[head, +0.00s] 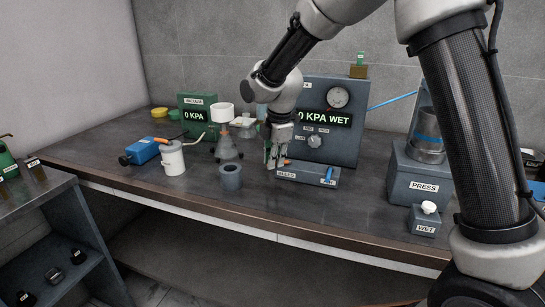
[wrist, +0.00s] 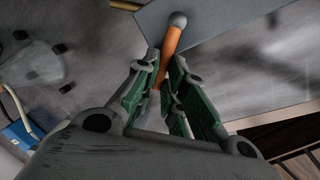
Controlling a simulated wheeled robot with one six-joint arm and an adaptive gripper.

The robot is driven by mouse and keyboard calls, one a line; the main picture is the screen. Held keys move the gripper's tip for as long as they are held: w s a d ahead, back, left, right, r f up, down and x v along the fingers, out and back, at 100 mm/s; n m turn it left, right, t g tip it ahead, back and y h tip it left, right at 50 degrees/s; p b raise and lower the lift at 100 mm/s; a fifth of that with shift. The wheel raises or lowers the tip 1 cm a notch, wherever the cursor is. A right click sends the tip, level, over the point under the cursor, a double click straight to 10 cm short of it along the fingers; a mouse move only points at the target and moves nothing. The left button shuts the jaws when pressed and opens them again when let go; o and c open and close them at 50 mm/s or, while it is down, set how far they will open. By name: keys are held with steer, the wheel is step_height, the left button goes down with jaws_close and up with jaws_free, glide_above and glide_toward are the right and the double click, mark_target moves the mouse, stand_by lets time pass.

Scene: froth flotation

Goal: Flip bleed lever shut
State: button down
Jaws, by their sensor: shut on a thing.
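The bleed box (head: 305,178) is a low grey-blue block with a "BLEED" label, near the front of the bench. Its orange lever (head: 286,161) shows beside my fingers at the box's left end. In the wrist view the orange lever (wrist: 170,45) has a grey ball tip and stands between my green-padded fingers. My gripper (head: 276,162) points down at that end and is shut on the orange lever; it also shows in the wrist view (wrist: 164,66). The lever's lower part is hidden between the fingers. A blue lever (head: 329,174) stands at the box's right end.
Behind stands a panel reading "0 KPA WET" (head: 345,146) with a gauge (head: 337,98). A grey hollow cylinder (head: 230,177), a conical flask (head: 227,150) and a white canister (head: 173,158) stand left. The press (head: 422,170) and wet box (head: 425,220) stand right.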

steer(key=n, duration=0.1)
steer(key=s+d+n, duration=0.1)
steer(key=n, duration=0.2)
steer(key=shift+s+d+y, duration=0.2)
steer(key=shift+s+y, duration=0.15)
steer(key=shift+y, duration=0.05)
steer(key=shift+s+d+n+g, duration=0.2)
steer(key=shift+d+n, duration=0.1)
steer(key=shift+n, duration=0.55)
steer(key=shift+s+d+n+g, duration=0.1)
steer(key=shift+d+n+g, duration=0.2)
steer(key=shift+n, duration=0.5)
steer(key=shift+s+d+n+g, duration=0.15)
steer(key=shift+d+n, duration=0.2)
steer(key=shift+n, duration=0.5)
steer(key=c, duration=1.5)
jaws_free()
steer(key=shift+r, duration=0.15)
steer(key=r, duration=0.4)
steer(key=d+r, duration=0.1)
steer(key=r, duration=0.2)
steer(key=s+d+r, duration=0.1)
steer(key=r, duration=0.3)
steer(key=shift+d+r, duration=0.1)
steer(key=shift+r, duration=0.2)
